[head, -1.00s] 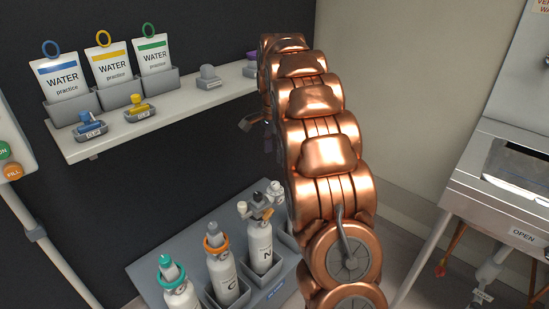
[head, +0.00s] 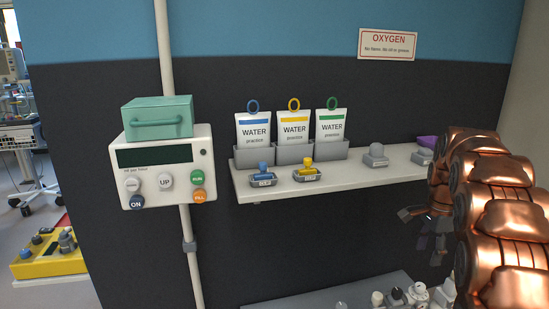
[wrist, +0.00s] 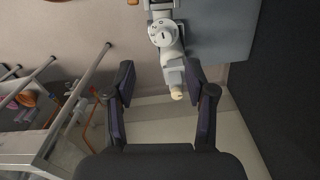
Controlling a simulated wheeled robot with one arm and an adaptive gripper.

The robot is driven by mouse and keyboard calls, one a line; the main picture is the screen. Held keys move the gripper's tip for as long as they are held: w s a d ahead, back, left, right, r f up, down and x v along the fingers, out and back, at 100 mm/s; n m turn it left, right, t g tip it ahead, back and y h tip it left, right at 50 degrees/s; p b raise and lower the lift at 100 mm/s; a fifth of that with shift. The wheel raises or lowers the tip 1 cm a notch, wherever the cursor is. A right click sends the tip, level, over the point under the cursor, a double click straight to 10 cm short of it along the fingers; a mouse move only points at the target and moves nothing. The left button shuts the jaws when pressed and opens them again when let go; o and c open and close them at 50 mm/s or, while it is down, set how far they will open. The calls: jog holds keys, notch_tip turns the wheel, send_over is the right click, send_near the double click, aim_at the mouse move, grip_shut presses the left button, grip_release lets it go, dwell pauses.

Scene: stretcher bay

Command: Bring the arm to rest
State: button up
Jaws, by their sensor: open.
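My copper-coloured arm (head: 505,215) is folded at the right side of the head view. My gripper (head: 428,222) shows small and dark at its left side, below the shelf's right end. In the wrist view my gripper (wrist: 165,98) has its two dark fingers spread wide apart. Nothing is between the fingertips in its grasp.
A shelf (head: 372,172) on the dark wall holds water pouches (head: 293,128), blue and yellow clips and a grey knob. A pump panel (head: 168,160) hangs on a pole at left. Bottles (head: 395,297) stand below the shelf. The wrist view shows a metal stand (wrist: 60,110) at left.

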jog(key=s+a+n+g, duration=0.2)
jog(key=s+a+n, duration=0.7)
jog(key=s+a, duration=0.85)
jog(key=s+a+f+n, duration=0.2)
jog(key=s+n, duration=0.2)
jog(key=s, duration=0.6)
jog(key=s+a+f+n, duration=0.3)
jog(key=s+n, duration=0.1)
jog(key=s, duration=0.7)
jog(key=shift+g, duration=0.4)
jog(key=shift+t, duration=0.5)
jog(key=r+p, duration=0.4)
jog(key=r, duration=0.1)
jog(key=r+p, duration=1)
jog(key=shift+w+a+r, duration=0.15)
jog(key=shift+w+r, duration=0.05)
jog(key=shift+w, duration=0.2)
